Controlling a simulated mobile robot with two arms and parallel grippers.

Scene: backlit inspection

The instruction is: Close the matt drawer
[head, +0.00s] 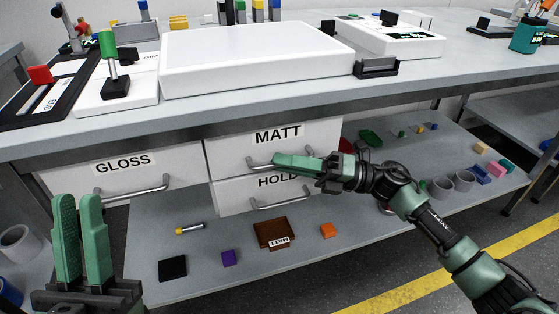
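The matt drawer (230,150) is a white front labelled MATT under the bench, right of the gloss drawer and above the hold drawer. Its front looks slightly forward of the hold drawer's; how far it stands out is hard to judge. Its bar handle (257,163) shows at its lower part, with the right end hidden behind my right gripper. My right gripper (282,160) points left across the front at the handle; its fingers overlap, and contact is unclear. My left gripper (78,200) is low at the left, fingers up, apart and empty.
The gloss drawer (75,180) and hold drawer (232,198) have bar handles. The bench top (190,118) bears a white light panel (255,60). The lower shelf (205,275) holds a brown tray (270,226), a purple block (228,258) and other small items.

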